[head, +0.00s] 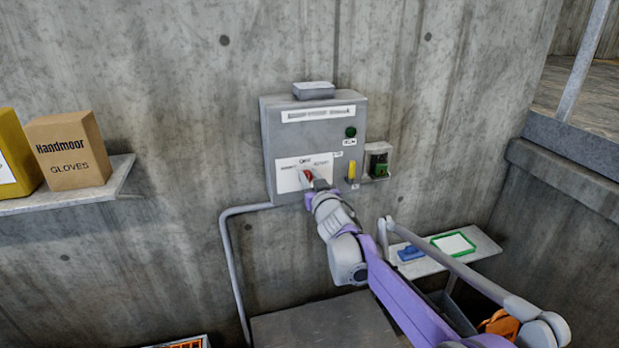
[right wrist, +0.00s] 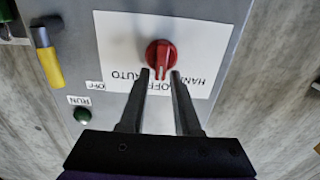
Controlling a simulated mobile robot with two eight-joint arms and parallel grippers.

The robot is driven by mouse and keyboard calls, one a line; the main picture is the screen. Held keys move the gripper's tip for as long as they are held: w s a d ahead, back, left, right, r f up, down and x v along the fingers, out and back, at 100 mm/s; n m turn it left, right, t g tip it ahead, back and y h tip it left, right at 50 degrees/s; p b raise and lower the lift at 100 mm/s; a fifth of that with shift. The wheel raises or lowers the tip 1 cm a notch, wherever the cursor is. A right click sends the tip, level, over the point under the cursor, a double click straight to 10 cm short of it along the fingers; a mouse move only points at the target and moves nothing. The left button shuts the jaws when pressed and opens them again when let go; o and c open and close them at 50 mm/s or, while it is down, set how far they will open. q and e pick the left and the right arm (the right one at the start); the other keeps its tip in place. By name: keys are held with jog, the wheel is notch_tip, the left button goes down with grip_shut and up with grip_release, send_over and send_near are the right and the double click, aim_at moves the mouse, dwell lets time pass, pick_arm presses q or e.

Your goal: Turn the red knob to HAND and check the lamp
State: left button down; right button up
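The grey control box (head: 275,140) is on the concrete wall. Its red knob (head: 307,176) sits on a white label plate reading HAND, OFF and AUTO; it also shows in the right wrist view (right wrist: 160,54). The knob's grip points toward the OFF word. My right gripper (head: 313,184) is at the knob, and in the right wrist view its fingertips (right wrist: 161,75) are apart, one on either side of the grip's end, with gaps visible. The green RUN lamp (head: 350,132) looks dark; the right wrist view shows it too (right wrist: 82,115). My left gripper is out of view.
A yellow handle (head: 352,170) and a small box with a green part (head: 379,165) are right of the knob. A glove carton (head: 68,150) stands on the left shelf (head: 110,185). A lower right shelf (head: 480,245) holds a blue item and a green-framed card.

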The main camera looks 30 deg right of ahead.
grip_shut()
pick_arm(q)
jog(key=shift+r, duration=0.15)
pick_arm(e)
jog(key=shift+a+n, duration=0.1)
jog(key=shift+n, duration=0.2)
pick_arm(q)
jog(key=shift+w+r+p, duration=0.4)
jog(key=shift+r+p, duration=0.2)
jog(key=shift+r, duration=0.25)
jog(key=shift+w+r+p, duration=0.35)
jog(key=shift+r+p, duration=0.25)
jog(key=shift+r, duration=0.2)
pick_arm(e)
jog(key=shift+w+a+f+n, duration=0.1)
jog(key=shift+a+n, duration=0.1)
jog(key=shift+n, duration=1.15)
jog(key=shift+a+f+n, duration=0.1)
jog(key=shift+a+n, duration=0.05)
jog(key=shift+n, duration=1.25)
jog(key=shift+w+a+f+n, duration=0.1)
jog(key=shift+a+n, duration=0.1)
jog(key=shift+n, duration=1.15)
jog(key=o, duration=0.7)
grip_release()
jog(key=shift+s, duration=0.1)
jog(key=shift+c, duration=0.2)
